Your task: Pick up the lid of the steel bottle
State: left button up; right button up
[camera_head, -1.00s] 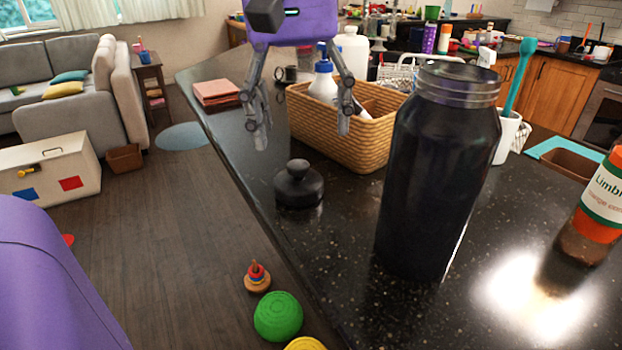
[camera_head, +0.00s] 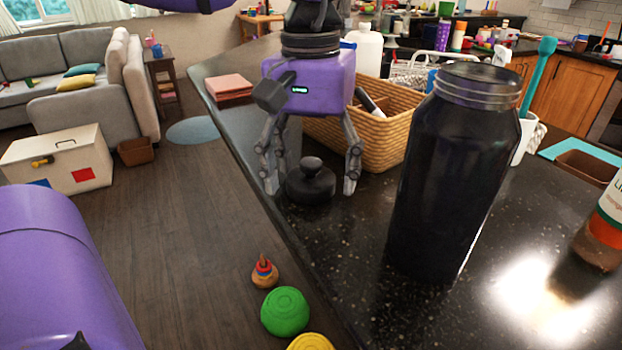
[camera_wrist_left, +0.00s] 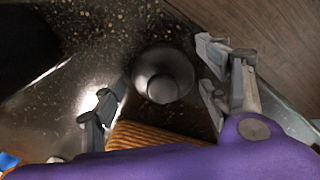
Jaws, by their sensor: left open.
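The black lid (camera_head: 311,184) with a round knob lies on the dark counter, near its left edge. The dark steel bottle (camera_head: 447,180) stands upright and uncapped to the right of it. My left gripper (camera_head: 311,190) is open, pointing down, with one finger on each side of the lid. In the left wrist view the lid (camera_wrist_left: 163,75) sits between the spread fingers (camera_wrist_left: 160,95), with gaps visible on both sides. I cannot tell how far the fingertips are above the counter. My right gripper is not in view.
A wicker basket (camera_head: 392,135) with containers stands just behind the lid. The speckled counter (camera_head: 335,245) in front of the lid is clear.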

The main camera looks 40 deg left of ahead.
pick_arm(q)
jog(key=c, duration=1.2)
jog(key=shift+r, duration=0.1)
